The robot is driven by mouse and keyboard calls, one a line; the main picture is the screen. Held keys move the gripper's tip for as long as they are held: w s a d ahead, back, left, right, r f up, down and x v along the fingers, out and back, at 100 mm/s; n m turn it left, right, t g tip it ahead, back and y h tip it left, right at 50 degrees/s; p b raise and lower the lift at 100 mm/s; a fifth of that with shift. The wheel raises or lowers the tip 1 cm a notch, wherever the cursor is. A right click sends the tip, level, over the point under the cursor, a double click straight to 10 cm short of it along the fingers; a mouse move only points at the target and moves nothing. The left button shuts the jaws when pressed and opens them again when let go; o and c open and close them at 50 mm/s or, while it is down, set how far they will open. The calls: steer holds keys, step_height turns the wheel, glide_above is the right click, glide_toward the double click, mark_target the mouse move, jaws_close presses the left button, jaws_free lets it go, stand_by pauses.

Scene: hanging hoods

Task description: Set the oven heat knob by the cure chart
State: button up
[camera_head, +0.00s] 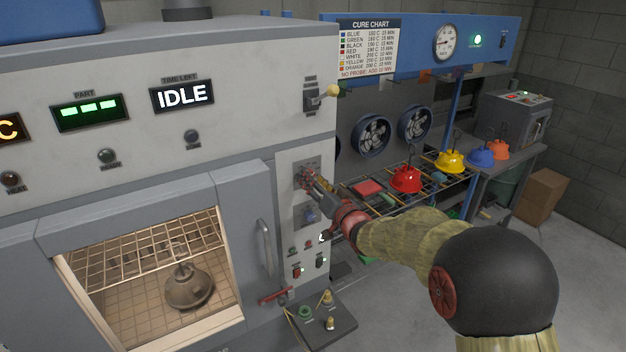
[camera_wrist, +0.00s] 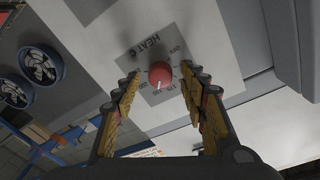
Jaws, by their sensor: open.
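The red heat knob (camera_wrist: 160,73) sits on a grey dial plate (camera_wrist: 150,92) marked HEAT on the oven's front panel. My gripper (camera_wrist: 162,84) is open, with one finger on each side of the knob and visible gaps to it. In the head view my gripper (camera_head: 318,184) reaches the panel and mostly hides the knob. The cure chart (camera_head: 367,50) hangs on the blue beam and lists colours with temperatures and minutes. The oven (camera_head: 230,130) shows IDLE on its time display (camera_head: 182,95). A dull grey hood (camera_head: 188,288) is inside the oven chamber.
The oven door handle (camera_head: 265,248) is left of the panel. Red (camera_head: 406,180), yellow (camera_head: 450,162), blue (camera_head: 481,154) and orange (camera_head: 498,149) hoods stand right. A small shelf (camera_head: 318,322) juts out below.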

steer(key=v, duration=1.1)
